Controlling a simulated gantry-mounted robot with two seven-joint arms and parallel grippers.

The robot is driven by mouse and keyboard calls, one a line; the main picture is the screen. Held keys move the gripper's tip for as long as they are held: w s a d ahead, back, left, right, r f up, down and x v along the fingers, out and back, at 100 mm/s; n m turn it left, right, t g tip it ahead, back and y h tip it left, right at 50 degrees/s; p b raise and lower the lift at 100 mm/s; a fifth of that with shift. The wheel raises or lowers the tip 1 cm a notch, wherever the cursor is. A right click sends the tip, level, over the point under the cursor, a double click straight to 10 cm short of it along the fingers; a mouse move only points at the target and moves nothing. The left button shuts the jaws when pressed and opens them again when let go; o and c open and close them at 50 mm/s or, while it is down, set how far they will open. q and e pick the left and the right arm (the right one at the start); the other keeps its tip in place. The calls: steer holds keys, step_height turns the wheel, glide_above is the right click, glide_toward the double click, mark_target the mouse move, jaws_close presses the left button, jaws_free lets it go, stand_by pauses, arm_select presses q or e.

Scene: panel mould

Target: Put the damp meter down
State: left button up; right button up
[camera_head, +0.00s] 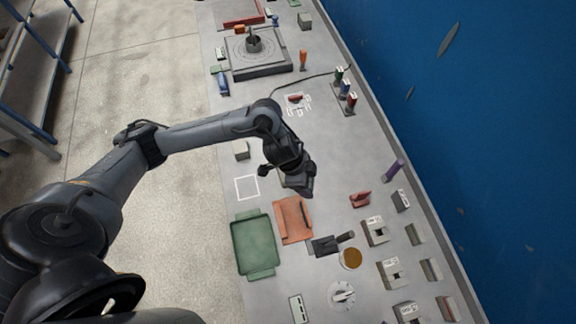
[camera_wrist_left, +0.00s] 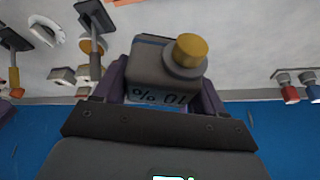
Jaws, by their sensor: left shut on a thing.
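The damp meter (camera_wrist_left: 160,72) is a dark grey box with a yellow round knob and a display that reads "10 %", upside down in the left wrist view. My left gripper (camera_wrist_left: 163,88) is shut on it, with a purple finger on each side. In the head view my left gripper (camera_head: 299,186) is over the grey bench, above the orange tray and right of a white square outline (camera_head: 246,187). The meter cannot be made out clearly there, as the gripper covers it. My right gripper is not in view.
A green tray (camera_head: 273,270) and an orange tray (camera_head: 282,237) lie below the gripper in the head view. Several grey blocks and a red clamp-like piece (camera_head: 360,199) are to the right. The outline's inside is clear.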

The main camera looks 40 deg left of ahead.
arm_select(q)
steer(key=w+a+f, duration=0.1)
steer(key=a+f, duration=0.1)
steer(key=a, duration=0.1)
steer(key=w+a+f, duration=0.1)
steer(key=a+f, duration=0.1)
steer(key=a, duration=0.2)
steer(key=w+a+f, duration=0.1)
steer(key=a+f, duration=0.1)
steer(key=a, duration=0.1)
steer(key=shift+w+a+f, duration=0.15)
steer(key=shift+f, duration=2)
steer(key=shift+f+b, duration=0.2)
steer(key=shift+b, duration=0.1)
steer(key=o, duration=1.5)
steer(key=shift+c, duration=0.2)
steer(key=shift+r, duration=0.15)
